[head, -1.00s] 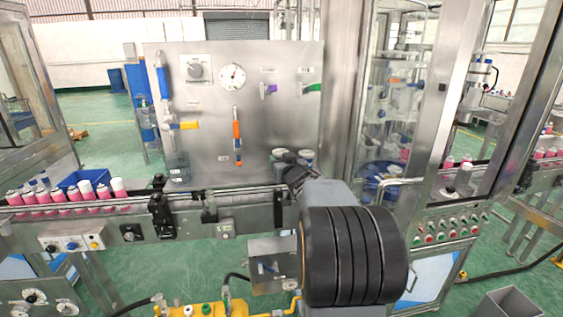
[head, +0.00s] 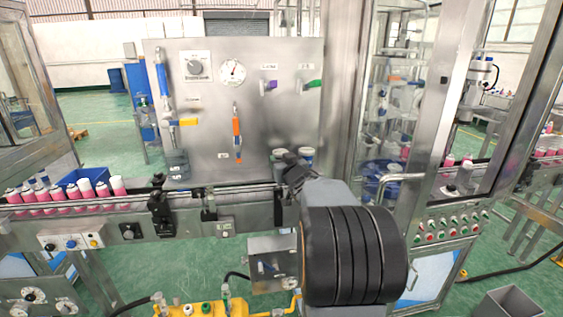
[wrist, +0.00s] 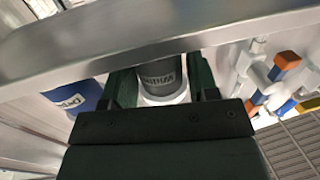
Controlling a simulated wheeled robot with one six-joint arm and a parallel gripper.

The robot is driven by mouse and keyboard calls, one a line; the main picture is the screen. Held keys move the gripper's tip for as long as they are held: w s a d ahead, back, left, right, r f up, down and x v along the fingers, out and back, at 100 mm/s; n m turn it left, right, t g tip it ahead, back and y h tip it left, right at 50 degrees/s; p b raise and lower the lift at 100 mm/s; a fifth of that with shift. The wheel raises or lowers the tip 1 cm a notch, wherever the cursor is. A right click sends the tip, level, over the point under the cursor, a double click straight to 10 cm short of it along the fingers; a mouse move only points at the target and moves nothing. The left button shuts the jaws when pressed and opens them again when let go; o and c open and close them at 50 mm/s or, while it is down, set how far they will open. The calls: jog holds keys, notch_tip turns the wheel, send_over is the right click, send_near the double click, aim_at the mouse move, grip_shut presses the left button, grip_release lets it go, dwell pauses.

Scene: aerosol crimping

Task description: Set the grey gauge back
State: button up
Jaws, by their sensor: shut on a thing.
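A metal bar (wrist: 150,45) crosses the wrist view close to the gripper. The steel panel (head: 210,110) with coloured valves stands behind. Pink cans (head: 70,194) line the conveyor at left. A glazed machine frame (head: 425,120) stands close on the right.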

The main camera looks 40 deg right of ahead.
jog(key=o, duration=1.1)
jog(key=b+v, duration=0.1)
jog(key=v, duration=1.2)
jog(key=shift+s, duration=0.4)
jog(key=shift+a, duration=0.1)
